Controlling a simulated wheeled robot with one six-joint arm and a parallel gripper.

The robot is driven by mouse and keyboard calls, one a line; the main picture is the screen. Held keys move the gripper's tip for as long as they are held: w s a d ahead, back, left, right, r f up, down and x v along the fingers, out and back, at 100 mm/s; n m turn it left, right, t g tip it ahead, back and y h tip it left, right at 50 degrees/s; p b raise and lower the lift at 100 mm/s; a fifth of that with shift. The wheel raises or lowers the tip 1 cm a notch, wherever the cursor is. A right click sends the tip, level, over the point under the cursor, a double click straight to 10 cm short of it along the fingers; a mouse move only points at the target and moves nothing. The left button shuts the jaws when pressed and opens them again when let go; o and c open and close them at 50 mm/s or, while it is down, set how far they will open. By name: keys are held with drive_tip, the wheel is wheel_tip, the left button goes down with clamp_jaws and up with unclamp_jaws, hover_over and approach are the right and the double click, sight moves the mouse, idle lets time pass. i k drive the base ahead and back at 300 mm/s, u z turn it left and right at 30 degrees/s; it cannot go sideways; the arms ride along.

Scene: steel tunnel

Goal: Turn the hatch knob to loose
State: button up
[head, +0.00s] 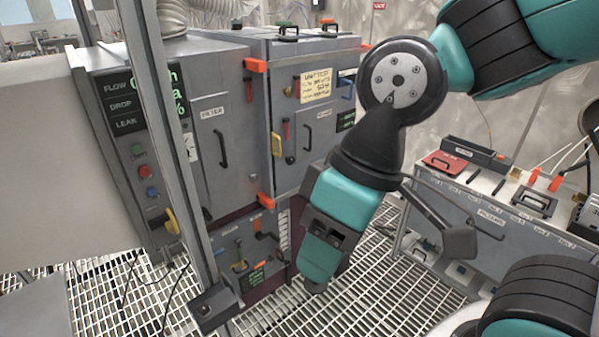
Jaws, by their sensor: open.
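A grey cabinet stands left of centre with a left door (222,125) and a right door (318,140). The right door carries a small black round knob (290,160) beside a yellow handle (277,145) and a red lever (286,130). No label that I can read names the hatch knob, and its setting cannot be read. My gripper (316,286) is at the low end of my teal and black arm. It hangs in front of and below the right door, apart from the knob. Its jaws point away and are mostly hidden, with nothing seen held.
A grey post (163,130) crosses the left foreground. A control panel (140,170) with green, red and blue buttons is beside it. A lower unit (245,262) sits under the cabinet. A bench (500,205) stands at right. Open grating (385,280) covers the floor.

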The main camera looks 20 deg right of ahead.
sight(290, 160)
drive_tip(key=k, duration=1.05)
drive_tip(key=z, duration=0.7)
drive_tip(key=i, duration=1.5)
drive_tip(key=u, duration=0.65)
drive_tip(key=i, duration=0.55)
drive_tip(key=u, duration=0.5)
